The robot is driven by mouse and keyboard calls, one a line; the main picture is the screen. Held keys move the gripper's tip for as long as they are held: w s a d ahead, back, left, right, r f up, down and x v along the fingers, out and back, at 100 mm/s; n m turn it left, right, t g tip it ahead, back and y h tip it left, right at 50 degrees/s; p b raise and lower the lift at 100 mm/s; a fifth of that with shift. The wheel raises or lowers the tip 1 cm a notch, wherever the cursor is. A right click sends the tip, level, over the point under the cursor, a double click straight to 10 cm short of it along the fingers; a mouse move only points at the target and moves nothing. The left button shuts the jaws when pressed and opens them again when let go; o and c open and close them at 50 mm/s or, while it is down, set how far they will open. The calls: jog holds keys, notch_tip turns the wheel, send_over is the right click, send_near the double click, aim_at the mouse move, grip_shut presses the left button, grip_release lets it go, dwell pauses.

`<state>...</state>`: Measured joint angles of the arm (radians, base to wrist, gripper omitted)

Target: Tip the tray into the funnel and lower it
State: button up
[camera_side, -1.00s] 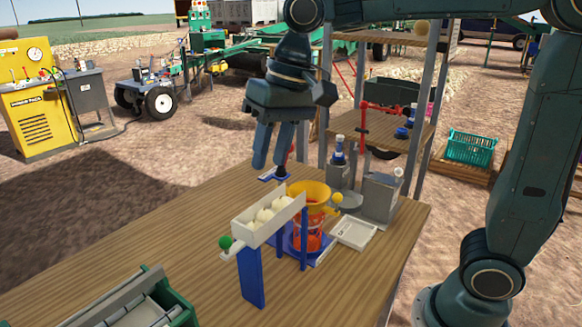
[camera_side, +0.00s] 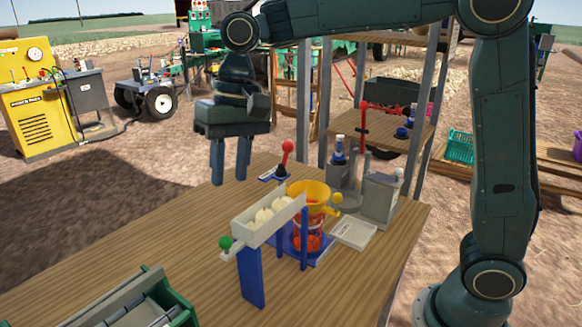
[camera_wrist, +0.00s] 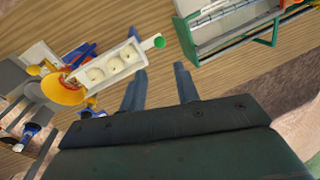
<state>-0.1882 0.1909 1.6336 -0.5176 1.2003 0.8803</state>
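The white tray (camera_side: 262,222) holds several pale onions and sits level on a blue post (camera_side: 250,278), with a green knob (camera_side: 225,242) at its left end. The yellow funnel (camera_side: 311,191) stands just beyond its right end, above a red container (camera_side: 308,236). In the wrist view the tray (camera_wrist: 128,58) and the funnel (camera_wrist: 62,88) show at upper left. My gripper (camera_side: 230,182) is above the table, behind and left of the tray, apart from it. Its fingers point down with a gap between them and nothing in it; the fingers (camera_wrist: 158,84) also show in the wrist view.
A grey stand with a blue bottle (camera_side: 339,150) is at the right. A green-framed box (camera_side: 140,305) is at the front left. The wooden table (camera_side: 160,235) is bare left of the tray.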

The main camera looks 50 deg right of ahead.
aim_at(226, 237)
jog(key=f, duration=0.4)
jog(key=a+f, duration=0.1)
jog(key=f, duration=0.3)
jog(key=a+f, duration=0.1)
jog(key=f, duration=0.3)
jog(key=shift+w+a+f, duration=0.2)
grip_shut()
